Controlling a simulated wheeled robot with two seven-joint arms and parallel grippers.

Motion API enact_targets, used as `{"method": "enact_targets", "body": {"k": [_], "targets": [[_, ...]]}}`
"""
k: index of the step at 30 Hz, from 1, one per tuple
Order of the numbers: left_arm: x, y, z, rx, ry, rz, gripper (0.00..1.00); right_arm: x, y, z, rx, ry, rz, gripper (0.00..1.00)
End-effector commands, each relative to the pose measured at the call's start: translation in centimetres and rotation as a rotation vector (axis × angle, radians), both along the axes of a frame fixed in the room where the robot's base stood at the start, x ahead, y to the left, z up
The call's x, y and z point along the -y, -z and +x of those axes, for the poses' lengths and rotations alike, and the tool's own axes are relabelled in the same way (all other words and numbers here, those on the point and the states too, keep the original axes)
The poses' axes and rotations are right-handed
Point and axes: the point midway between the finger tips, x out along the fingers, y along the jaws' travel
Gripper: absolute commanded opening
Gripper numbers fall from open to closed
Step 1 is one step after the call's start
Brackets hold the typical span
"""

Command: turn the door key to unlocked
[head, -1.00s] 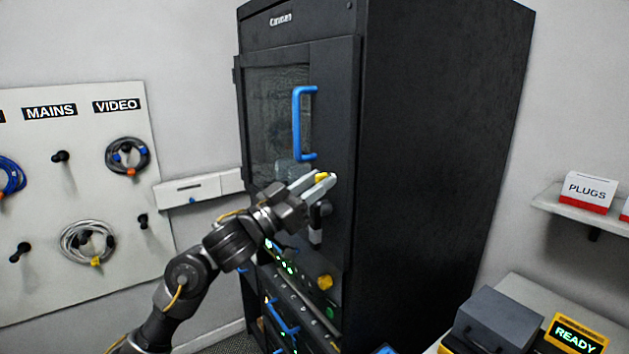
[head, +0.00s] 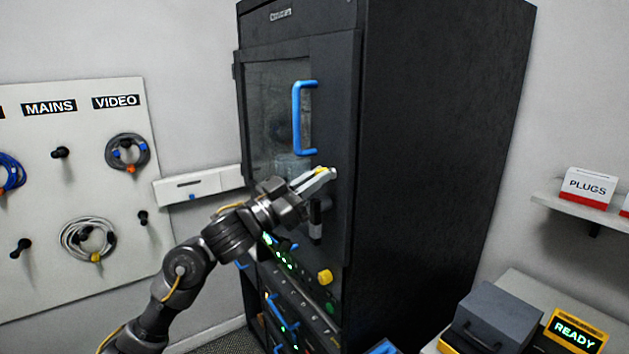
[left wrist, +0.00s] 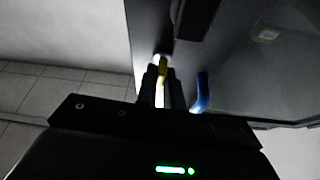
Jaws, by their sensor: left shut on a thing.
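The yellow door key (head: 320,170) is at the front of the black cabinet door (head: 335,130), below the blue door handle (head: 298,118). My left gripper (head: 322,179) is shut on the key, and its fingers hide most of it. In the left wrist view the yellow key (left wrist: 162,72) shows between the fingertips, close to the dark door. The blue handle (left wrist: 201,92) shows to the right of the fingers there. My right gripper is not in view.
A board with hung cables (head: 100,200) is on the left wall. At the right are a shelf with a PLUGS box (head: 588,189) and a grey box (head: 500,318) beside a READY sign (head: 575,337).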

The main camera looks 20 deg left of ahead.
Motion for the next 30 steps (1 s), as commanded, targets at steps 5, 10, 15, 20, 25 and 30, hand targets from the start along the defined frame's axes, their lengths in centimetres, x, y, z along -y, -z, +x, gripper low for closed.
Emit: {"method": "enact_targets", "body": {"k": [5, 10, 15, 20, 25, 30], "targets": [[-0.1, 0.1, 0.1, 0.089, -0.002, 0.111, 0.00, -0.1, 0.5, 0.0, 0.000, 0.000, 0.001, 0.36], [-0.2, 0.1, 0.1, 0.193, -0.002, 0.236, 0.00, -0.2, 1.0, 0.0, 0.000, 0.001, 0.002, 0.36], [-0.2, 0.0, 0.2, 0.297, -0.002, 0.359, 0.00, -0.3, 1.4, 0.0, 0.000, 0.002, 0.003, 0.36], [-0.2, 0.0, 0.2, 0.394, -0.003, 0.476, 0.00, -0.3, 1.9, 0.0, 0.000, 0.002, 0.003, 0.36], [-0.2, -0.1, 0.2, 0.497, -0.002, 0.601, 0.00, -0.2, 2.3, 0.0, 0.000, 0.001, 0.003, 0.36], [-0.3, -0.2, 0.2, 0.601, -0.003, 0.725, 0.00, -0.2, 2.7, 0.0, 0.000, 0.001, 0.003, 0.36]]}}
